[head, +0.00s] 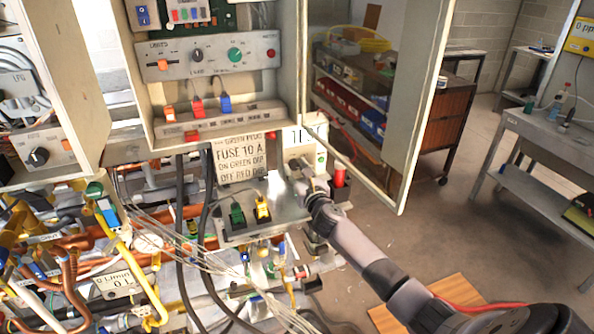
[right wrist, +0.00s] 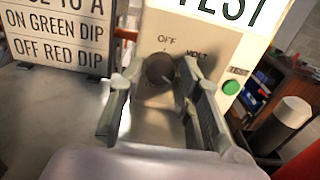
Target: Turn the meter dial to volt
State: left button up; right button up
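The meter is a pale box marked TEST, at the centre of the head view (head: 308,137) and at the top of the right wrist view (right wrist: 215,45). Its dark round dial (right wrist: 160,69) has OFF printed above it and VOLT to its upper right. I cannot tell clearly where the dial points. My right gripper (right wrist: 160,105) is open, with one finger at each side of the dial; contact is not clear. My left gripper is not in view.
A green button (right wrist: 232,87) sits right of the dial. A sign (head: 238,158) stands left of the meter. An open cabinet door (head: 420,110) hangs to the right, above my right arm. Green and yellow plugs (head: 262,209) and loose wires lie lower left.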

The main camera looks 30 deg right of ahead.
grip_shut()
jog(key=n+p, duration=0.3)
jog(key=shift+r+n, duration=0.15)
jog(key=shift+n, duration=0.15)
jog(key=n+p, duration=0.2)
jog(key=n, duration=0.1)
jog(key=shift+n, duration=0.3)
jog(key=shift+n+p, duration=0.8)
jog(key=shift+n, duration=1.5)
jog(key=shift+o, duration=2)
grip_release()
